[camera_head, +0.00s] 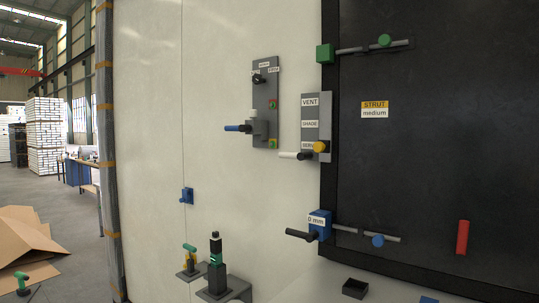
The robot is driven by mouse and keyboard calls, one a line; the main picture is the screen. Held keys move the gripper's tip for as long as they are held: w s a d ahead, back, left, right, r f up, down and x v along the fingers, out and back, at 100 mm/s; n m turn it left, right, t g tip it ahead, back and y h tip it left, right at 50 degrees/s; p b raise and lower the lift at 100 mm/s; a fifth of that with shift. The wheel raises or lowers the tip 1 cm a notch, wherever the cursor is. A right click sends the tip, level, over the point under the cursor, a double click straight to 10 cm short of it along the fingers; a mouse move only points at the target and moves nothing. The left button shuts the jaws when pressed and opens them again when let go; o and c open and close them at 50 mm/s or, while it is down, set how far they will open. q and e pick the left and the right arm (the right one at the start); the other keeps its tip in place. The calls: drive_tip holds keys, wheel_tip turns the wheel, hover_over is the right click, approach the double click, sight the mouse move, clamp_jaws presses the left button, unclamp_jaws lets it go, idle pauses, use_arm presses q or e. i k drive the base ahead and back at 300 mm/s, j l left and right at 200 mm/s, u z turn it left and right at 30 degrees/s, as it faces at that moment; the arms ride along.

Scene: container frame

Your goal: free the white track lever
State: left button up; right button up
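A lever with a white handle (288,155) sticks out to the left from the lower part of a grey upright plate (326,110). Its black inner end sits beside the label "SERV". A yellow round knob (320,147) sits right next to that end, seeming to touch or overlap it; I cannot tell which. The plate also carries the labels "VENT" and "SHADE" above. Neither of my grippers shows in this view.
A second grey plate (265,90) to the left carries a blue-handled lever (238,128). A black-handled lever (302,234) sits by a blue "0 mm" block (319,220). Small shelves hold a black-and-green device (215,265) and a green-handled tool (190,250). Cardboard (30,235) lies left.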

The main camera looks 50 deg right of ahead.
sight(304, 156)
drive_tip(key=i+z, duration=0.4)
drive_tip(key=i+j+z, duration=0.25)
drive_tip(key=z, duration=0.15)
drive_tip(key=i+j+z, duration=0.75)
drive_tip(key=k+l, duration=0.1)
